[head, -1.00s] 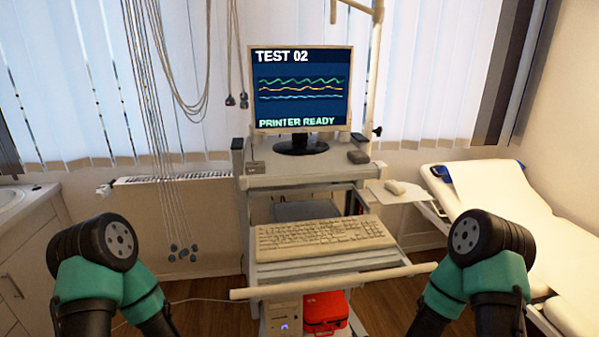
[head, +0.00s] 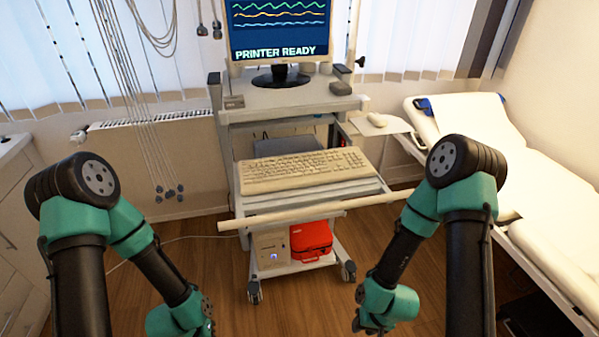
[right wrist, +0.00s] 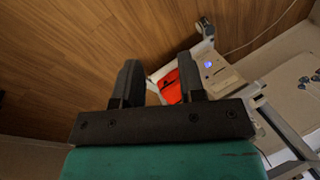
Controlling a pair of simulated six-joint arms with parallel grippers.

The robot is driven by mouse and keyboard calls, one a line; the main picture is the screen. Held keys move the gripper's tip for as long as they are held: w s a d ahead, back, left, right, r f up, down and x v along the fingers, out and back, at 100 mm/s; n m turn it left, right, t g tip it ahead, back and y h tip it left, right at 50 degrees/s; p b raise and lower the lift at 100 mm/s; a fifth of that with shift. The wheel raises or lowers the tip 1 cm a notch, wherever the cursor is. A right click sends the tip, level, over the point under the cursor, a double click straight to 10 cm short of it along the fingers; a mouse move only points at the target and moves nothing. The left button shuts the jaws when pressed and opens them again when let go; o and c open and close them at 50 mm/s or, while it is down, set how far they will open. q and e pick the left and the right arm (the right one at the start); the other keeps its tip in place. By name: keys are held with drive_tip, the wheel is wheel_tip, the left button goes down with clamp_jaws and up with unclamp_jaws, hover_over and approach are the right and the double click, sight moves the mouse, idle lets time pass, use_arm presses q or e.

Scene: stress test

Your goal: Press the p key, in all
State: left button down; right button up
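The beige keyboard (head: 303,170) lies on the pull-out shelf of the cart, at the middle of the head view. Its key letters are too small to read, so I cannot tell the p key apart. The monitor (head: 279,28) above it reads "PRINTER READY"; its top is cut off. My right gripper (right wrist: 158,80) is open and empty in the right wrist view, with its two fingers apart. It is low and in front of the cart, away from the keyboard. My left arm is at the lower left of the head view; its fingers do not show.
A pale handle bar (head: 310,212) runs across the cart's front below the keyboard. A red case (head: 311,240) and a computer box (head: 271,250) stand on the lower shelf. An examination couch (head: 480,135) is at right.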

clamp_jaws()
idle(1.4)
